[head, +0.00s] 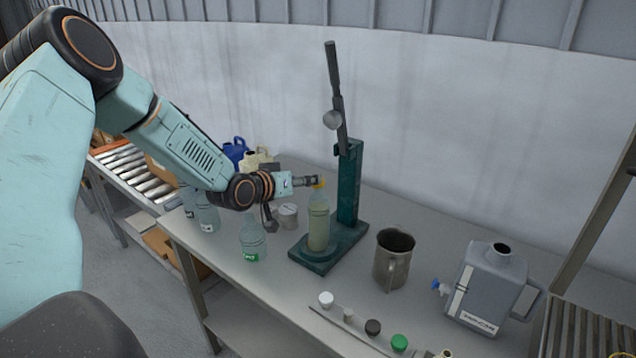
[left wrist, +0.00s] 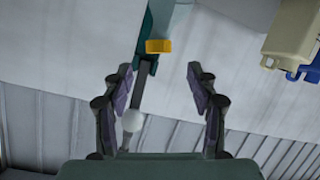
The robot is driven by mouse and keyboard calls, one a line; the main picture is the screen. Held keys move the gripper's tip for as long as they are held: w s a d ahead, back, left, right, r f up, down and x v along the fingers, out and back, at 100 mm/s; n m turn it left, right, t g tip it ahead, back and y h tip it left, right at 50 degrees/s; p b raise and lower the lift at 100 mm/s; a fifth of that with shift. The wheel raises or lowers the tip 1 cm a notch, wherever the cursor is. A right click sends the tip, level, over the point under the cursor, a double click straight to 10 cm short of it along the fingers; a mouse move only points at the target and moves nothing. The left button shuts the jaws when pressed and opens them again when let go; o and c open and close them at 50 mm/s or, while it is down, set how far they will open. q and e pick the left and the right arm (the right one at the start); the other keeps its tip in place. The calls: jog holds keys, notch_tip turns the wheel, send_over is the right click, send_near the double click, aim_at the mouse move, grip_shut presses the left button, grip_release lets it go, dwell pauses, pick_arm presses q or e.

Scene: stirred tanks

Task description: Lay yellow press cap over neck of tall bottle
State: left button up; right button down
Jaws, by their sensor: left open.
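The yellow press cap (head: 319,183) sits on top of the tall bottle (head: 318,222), at its neck. The bottle stands upright on the base of the green press, with pale liquid inside. My left gripper (head: 311,181) is level with the cap, just to its left. In the left wrist view my left gripper (left wrist: 160,75) is open and empty. The yellow cap (left wrist: 158,46) shows just beyond its fingertips, between them and not gripped. Whether the cap is fully seated is too small to tell. My right gripper is in neither view.
The green press (head: 349,185) with its raised lever stands behind the bottle. Smaller bottles (head: 252,240) stand to its left, and a metal jug (head: 394,258) and a grey jerrycan (head: 487,288) to its right. Several caps (head: 372,327) lie along the table's front.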

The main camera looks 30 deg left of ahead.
pick_arm(q)
jog(key=x, duration=0.4)
jog(key=shift+w+d+f, duration=0.1)
jog(key=shift+w+f, duration=0.05)
jog(key=shift+f, duration=0.2)
jog(key=shift+w+d+f, duration=0.15)
jog(key=shift+w+d, duration=0.1)
jog(key=shift+w, duration=0.3)
jog(key=shift+s+a, duration=0.15)
jog(key=shift+s, duration=0.05)
jog(key=shift+c, duration=0.5)
jog(key=shift+s+a, duration=0.1)
jog(key=c, duration=0.3)
jog(key=shift+w, duration=0.25)
jog(key=c, duration=0.4)
jog(key=shift+c, duration=0.2)
jog(key=shift+s, duration=0.2)
